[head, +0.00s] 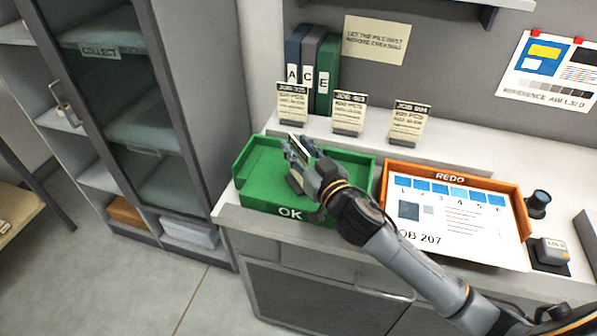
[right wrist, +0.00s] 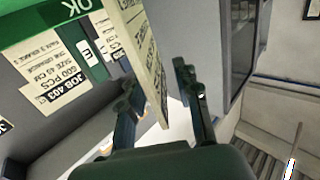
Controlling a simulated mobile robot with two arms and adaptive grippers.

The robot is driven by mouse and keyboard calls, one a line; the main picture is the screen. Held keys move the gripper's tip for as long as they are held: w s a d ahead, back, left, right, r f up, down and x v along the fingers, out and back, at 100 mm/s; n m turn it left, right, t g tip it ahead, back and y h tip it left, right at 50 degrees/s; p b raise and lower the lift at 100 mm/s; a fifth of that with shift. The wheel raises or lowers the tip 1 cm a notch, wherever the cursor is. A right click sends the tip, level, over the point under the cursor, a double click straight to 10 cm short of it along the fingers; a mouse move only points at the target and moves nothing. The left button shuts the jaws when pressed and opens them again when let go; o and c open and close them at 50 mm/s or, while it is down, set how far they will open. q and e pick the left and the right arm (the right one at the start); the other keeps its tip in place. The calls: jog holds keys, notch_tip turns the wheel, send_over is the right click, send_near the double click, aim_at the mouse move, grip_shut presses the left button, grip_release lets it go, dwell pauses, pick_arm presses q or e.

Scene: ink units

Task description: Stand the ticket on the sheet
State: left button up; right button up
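A beige printed ticket (right wrist: 147,55) stands between the fingers of my right gripper (right wrist: 158,88) in the right wrist view, with a gap on its right side. In the head view, my right gripper (head: 302,157) is over the green OK tray (head: 258,194) and hides most of that ticket. The white JOB 207 sheet (head: 450,232), with a row of blue patches, lies over the orange REDO tray (head: 527,222) to the right. My left gripper is not in view.
Three other tickets stand on the back ledge: a left one (head: 292,104), a middle one (head: 348,113) and a right one (head: 409,122). A dark knob-like object (head: 538,203) and a small grey device (head: 550,252) are right of the REDO tray. A glass-door cabinet (head: 125,120) is left.

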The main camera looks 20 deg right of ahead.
grip_shut()
jog(key=shift+r, duration=0.15)
jog(key=shift+r, duration=0.25)
jog(key=r, duration=0.1)
jog(key=s+r, duration=0.1)
jog(key=r, duration=0.1)
jog(key=shift+r, duration=0.2)
jog(key=s+r+p, duration=0.9)
jog(key=s, duration=0.4)
jog(key=shift+d+p, duration=0.2)
jog(key=shift+p, duration=0.1)
